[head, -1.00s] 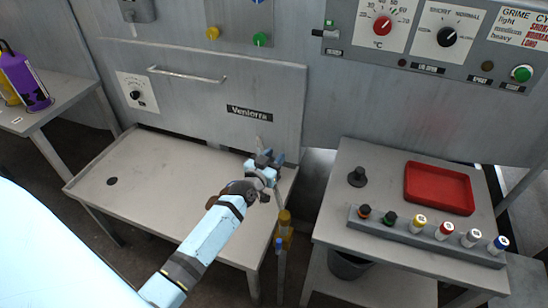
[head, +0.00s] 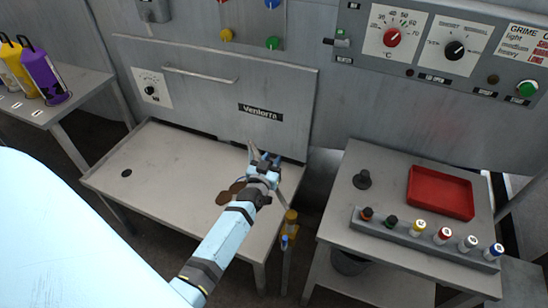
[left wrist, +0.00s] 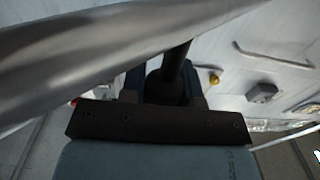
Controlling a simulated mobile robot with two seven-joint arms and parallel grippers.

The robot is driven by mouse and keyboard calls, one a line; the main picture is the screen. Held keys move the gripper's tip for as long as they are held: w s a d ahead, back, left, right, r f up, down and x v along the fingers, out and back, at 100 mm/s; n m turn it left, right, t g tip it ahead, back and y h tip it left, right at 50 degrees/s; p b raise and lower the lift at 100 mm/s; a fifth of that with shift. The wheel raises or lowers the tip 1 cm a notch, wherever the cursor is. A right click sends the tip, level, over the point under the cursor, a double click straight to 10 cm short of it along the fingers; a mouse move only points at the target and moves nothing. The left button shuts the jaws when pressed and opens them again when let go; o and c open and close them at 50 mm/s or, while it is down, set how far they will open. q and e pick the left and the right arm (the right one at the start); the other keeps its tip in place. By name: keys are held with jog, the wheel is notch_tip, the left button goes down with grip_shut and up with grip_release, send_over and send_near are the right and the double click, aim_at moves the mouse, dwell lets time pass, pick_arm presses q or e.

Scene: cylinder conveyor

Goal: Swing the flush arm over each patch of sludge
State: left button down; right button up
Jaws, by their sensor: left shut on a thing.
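My left gripper (head: 264,160) is over the right part of the grey drain table and is shut on a dark handle (left wrist: 172,75), seen between the fingers in the left wrist view. A grey metal tube (left wrist: 90,55), which looks like part of the flush arm, crosses close in front of that camera. In the head view a yellow post (head: 291,217) with a blue part stands at the table's right edge, close to the gripper. A brown patch (head: 228,194), likely sludge, lies on the table just left of my wrist and is partly hidden by it. My right gripper is not in view.
The drain table (head: 160,190) has a dark drain hole (head: 126,173) at left; its left part is clear. A machine door (head: 215,100) stands behind it. A right-hand table (head: 340,205) holds a red tray (head: 440,192), a bottle rack (head: 400,236) and a black knob-like piece (head: 362,179).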

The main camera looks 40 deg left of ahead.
pick_arm(q)
jog(key=c, duration=0.8)
grip_release()
jog(key=shift+c, duration=0.2)
jog(key=p+v, duration=0.5)
jog(key=v, duration=0.8)
jog(key=shift+s, duration=0.35)
jog(key=shift+d, duration=0.1)
